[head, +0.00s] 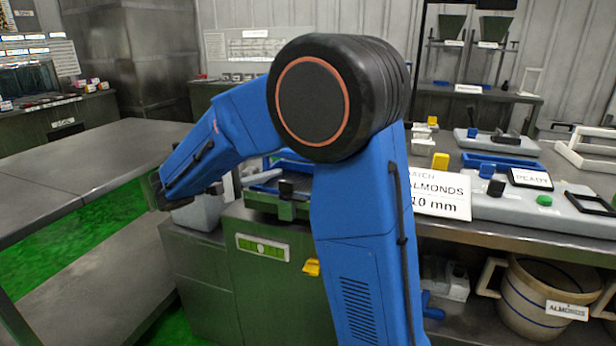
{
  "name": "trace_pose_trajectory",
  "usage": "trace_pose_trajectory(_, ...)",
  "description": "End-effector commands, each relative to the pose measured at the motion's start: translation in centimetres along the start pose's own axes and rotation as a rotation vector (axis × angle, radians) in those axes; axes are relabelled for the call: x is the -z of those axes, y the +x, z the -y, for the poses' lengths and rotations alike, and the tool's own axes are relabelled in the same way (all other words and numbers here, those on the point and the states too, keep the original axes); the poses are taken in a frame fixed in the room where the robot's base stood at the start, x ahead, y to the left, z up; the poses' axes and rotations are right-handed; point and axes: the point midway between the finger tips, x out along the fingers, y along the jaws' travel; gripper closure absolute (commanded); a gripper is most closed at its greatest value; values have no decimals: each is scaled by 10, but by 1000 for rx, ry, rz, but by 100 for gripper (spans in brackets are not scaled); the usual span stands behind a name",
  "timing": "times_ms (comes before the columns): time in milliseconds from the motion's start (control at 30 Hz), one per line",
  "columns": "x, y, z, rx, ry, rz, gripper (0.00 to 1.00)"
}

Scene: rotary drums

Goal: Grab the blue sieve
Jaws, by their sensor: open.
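A flat blue frame, which looks like the blue sieve (500,162), lies on the grey bench right of my arm. A blue-edged part (289,157) also shows behind my arm, at the green machine; my arm hides much of it, and I cannot tell what it is. My gripper (156,191) is at the dark lower end of my forearm, at the left, far from the blue frame on the bench. It is open; its fingers are hard to make out, and I see nothing held.
A sign reading almonds 10 mm (440,194) stands at the bench's front edge. A black frame (588,204) and a white frame (590,145) are at the right. A bucket (528,300) sits on the lower shelf. The left table (80,160) has a clear top.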

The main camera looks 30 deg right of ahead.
Motion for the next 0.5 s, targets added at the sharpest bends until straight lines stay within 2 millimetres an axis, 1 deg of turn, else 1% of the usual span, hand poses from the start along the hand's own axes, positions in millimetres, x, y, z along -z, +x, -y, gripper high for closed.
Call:
trace_pose_trajectory(33, -1, 11, 0, 1, 0, 4, 58)
trace_pose_trajectory(100, -1, 23, 0, 0, 0, 4, 58)
trace_pose_trajectory(400, -1, 72, 0, 1, -1, 3, 58)
trace_pose_trajectory(500, -1, 84, 0, 0, -1, 3, 58)
